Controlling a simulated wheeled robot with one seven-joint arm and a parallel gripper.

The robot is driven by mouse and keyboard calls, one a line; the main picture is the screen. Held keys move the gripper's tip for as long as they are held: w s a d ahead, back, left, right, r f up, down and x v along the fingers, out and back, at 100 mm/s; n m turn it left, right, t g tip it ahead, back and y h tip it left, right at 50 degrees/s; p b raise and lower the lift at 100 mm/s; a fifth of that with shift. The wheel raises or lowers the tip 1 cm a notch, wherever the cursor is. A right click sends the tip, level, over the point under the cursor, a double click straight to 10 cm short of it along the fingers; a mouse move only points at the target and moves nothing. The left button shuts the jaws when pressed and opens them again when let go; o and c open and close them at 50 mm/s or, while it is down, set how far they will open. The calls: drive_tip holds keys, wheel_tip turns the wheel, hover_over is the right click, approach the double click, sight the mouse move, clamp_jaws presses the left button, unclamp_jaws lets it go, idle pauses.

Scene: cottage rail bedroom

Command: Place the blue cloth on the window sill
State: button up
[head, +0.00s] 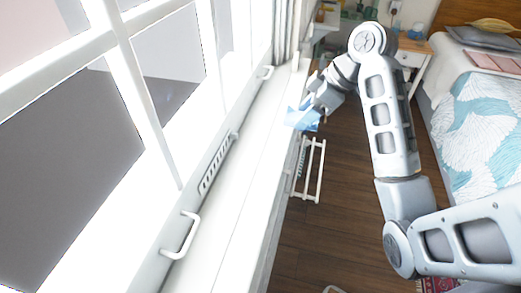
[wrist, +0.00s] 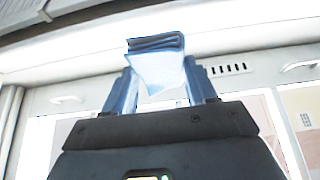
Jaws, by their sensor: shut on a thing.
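The blue cloth (head: 302,119) is held in my gripper (head: 312,103) beside the inner edge of the white window sill (head: 232,185) in the head view. In the wrist view the folded blue cloth (wrist: 157,62) sits between the two fingers of my gripper (wrist: 160,88), which are shut on it. The cloth appears to overlap the sill's edge in the head view; I cannot tell whether it touches the sill.
The window (head: 130,100) with white handles (head: 181,236) rises left of the sill. A white rail rack (head: 314,170) hangs below the sill's room side. A bed (head: 485,120) and a nightstand (head: 415,47) stand to the right. The visible sill is clear.

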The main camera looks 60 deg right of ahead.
sight(296, 115)
drive_tip(key=shift+w+a+f, duration=0.3)
drive_tip(key=shift+w+a, duration=0.2)
drive_tip(key=shift+w, duration=0.1)
drive_tip(key=shift+w+a+f, duration=0.15)
drive_tip(key=shift+a+f, duration=0.2)
drive_tip(key=shift+f, duration=0.1)
drive_tip(key=shift+w+a+f, duration=0.45)
drive_tip(key=shift+w, duration=0.2)
drive_tip(key=w+a+f+b, duration=0.1)
drive_tip(key=w+a+f, duration=0.1)
drive_tip(key=w+a+f+b, duration=0.1)
drive_tip(key=w+a+f, duration=0.1)
drive_tip(key=w+a, duration=0.1)
drive_tip(key=shift+w+a+f, duration=0.15)
drive_tip(key=shift+f, duration=2.25)
drive_tip(key=shift+f, duration=0.35)
